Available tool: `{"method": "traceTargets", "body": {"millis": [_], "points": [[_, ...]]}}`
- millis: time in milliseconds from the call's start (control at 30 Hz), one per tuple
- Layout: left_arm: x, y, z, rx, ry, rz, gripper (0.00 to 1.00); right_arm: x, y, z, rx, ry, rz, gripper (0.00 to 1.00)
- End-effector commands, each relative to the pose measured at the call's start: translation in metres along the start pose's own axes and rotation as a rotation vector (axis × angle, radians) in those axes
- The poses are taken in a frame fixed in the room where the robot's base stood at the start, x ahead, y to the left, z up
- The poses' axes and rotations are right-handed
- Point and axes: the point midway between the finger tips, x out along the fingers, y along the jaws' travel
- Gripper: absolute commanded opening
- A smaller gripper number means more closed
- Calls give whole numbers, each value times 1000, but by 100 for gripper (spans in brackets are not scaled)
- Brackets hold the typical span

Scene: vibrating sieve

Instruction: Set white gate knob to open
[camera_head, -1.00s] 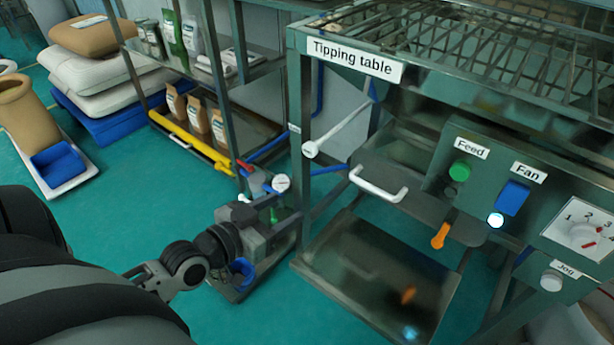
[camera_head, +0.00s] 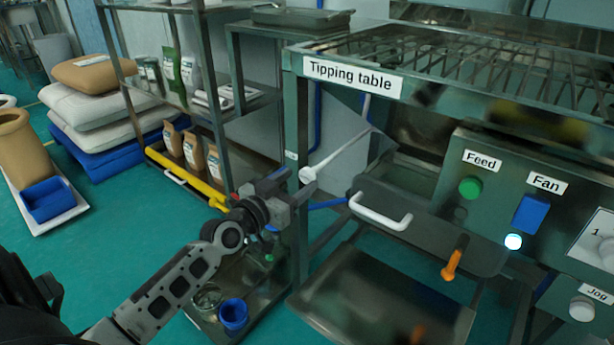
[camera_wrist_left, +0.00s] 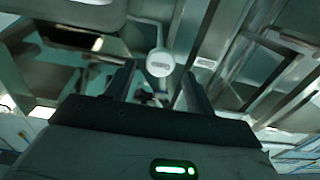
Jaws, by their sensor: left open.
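The white gate knob (camera_head: 307,175) is a round white cap on the end of a slanting white rod beside the tipping table's front left leg. My left gripper (camera_head: 292,185) is at the knob in the head view, with its open fingers pointing toward it. In the left wrist view the knob (camera_wrist_left: 160,63) shows in line with the gap between the two fingertips (camera_wrist_left: 156,78), seemingly just past them. I cannot tell whether the fingers touch it. Small lettering on the knob is unreadable. My right gripper is not in view.
A white drawer handle (camera_head: 381,212) and an orange lever (camera_head: 454,262) are right of the knob. The panel carries a green Feed button (camera_head: 470,188) and a blue Fan switch (camera_head: 531,213). A low shelf with a blue cup (camera_head: 233,314) lies below my arm.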

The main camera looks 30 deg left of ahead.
Motion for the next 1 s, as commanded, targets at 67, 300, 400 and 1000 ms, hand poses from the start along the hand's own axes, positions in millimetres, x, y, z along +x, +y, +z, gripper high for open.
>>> {"method": "traceTargets", "body": {"millis": [67, 300, 400, 1000], "points": [[16, 0, 0, -2, 2, 0, 55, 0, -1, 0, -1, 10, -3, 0], [40, 0, 1, -1, 0, 0, 55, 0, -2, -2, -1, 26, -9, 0], [42, 0, 1, 0, -1, 1, 55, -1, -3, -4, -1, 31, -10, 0], [40, 7, 1, 2, -3, 14, 0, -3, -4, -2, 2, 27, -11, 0]]}}
